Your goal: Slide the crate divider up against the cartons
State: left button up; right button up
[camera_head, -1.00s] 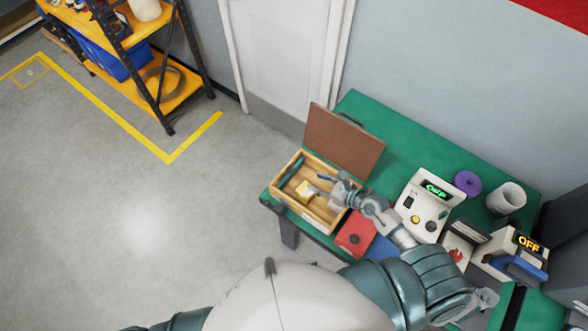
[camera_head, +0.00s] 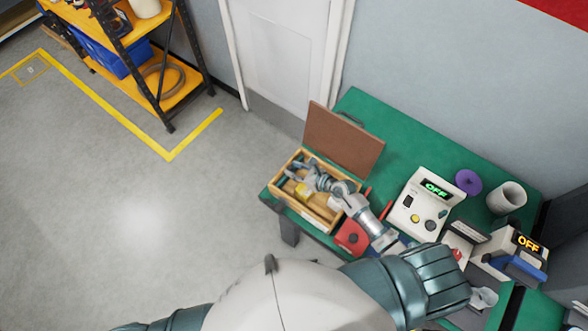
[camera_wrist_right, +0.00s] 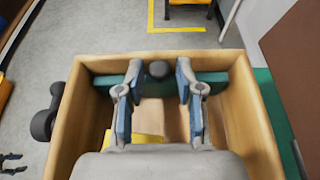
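The crate divider (camera_wrist_right: 215,82) is a teal strip with a dark knob (camera_wrist_right: 158,70) at its middle. In the right wrist view it lies across the far end of the wooden crate (camera_wrist_right: 77,110). The open crate (camera_head: 316,222) stands on the green table in the head view. My right gripper (camera_wrist_right: 158,102) is open over the crate, one blue-padded finger on each side of the knob, with gaps to it. In the head view my right gripper (camera_head: 297,178) covers much of the divider. A yellow carton (camera_wrist_right: 145,141) is partly hidden under the gripper. My left gripper is out of view.
A brown lid panel (camera_head: 344,142) stands up behind the crate. A red box (camera_head: 350,238) and a tester with a lit display (camera_head: 420,205) stand to its right. A purple roll (camera_head: 468,181) and a grey cup (camera_head: 506,197) sit farther right on the green table (camera_head: 385,122).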

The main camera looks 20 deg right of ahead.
jog(key=shift+d, duration=0.25)
grip_shut()
jog(key=shift+s+d, duration=0.3)
jog(key=shift+s, duration=0.3)
jog(key=shift+s+d, duration=0.25)
jog(key=shift+s, duration=0.35)
jog(key=shift+s+d, duration=0.35)
jog(key=shift+d, duration=0.1)
jog(key=shift+o, duration=2.1)
grip_release()
jog(key=shift+d, duration=0.1)
